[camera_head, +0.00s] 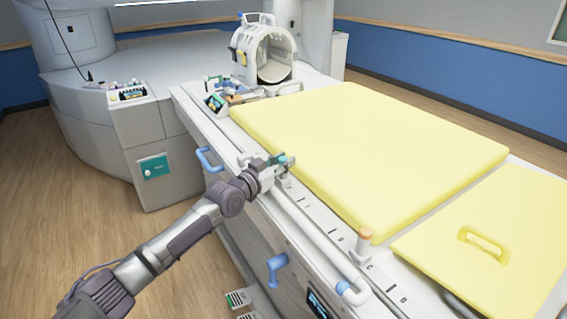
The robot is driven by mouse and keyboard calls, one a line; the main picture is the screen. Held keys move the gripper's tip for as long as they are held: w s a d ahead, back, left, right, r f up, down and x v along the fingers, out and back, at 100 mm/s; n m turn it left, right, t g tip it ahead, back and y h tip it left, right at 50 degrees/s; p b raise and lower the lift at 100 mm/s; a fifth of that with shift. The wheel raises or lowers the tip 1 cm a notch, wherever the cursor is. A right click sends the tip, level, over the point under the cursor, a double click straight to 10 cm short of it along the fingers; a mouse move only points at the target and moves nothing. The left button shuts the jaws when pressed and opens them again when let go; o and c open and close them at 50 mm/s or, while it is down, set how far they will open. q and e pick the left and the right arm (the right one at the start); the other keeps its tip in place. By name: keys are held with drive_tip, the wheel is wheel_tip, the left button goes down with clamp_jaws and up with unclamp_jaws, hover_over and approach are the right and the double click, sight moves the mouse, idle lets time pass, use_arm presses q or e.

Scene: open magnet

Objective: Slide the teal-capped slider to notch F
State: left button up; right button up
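The teal-capped slider (280,158) is on the rail (317,222) along the near side of the patient table, close to the yellow pad. Only a little of its teal cap shows. My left gripper (283,161) is right at the cap, its fingers overlapping it in the picture. I cannot tell whether the fingers are closed on it. Dark notch marks and small letters run along the rail; most are too small to read, so I cannot make out notch F. My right gripper is not in view.
An orange-capped post (365,240) stands farther along the rail. Blue handles (277,268) stick out from the table's side. The yellow pad (370,150) lies beside the rail. A white head coil (265,55) and small items stand at the far end.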

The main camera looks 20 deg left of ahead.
use_arm(q)
drive_tip(key=o, duration=0.3)
drive_tip(key=shift+a, duration=0.1)
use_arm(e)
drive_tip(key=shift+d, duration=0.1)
use_arm(q)
drive_tip(key=v, duration=1.2)
drive_tip(key=shift+r, duration=0.1)
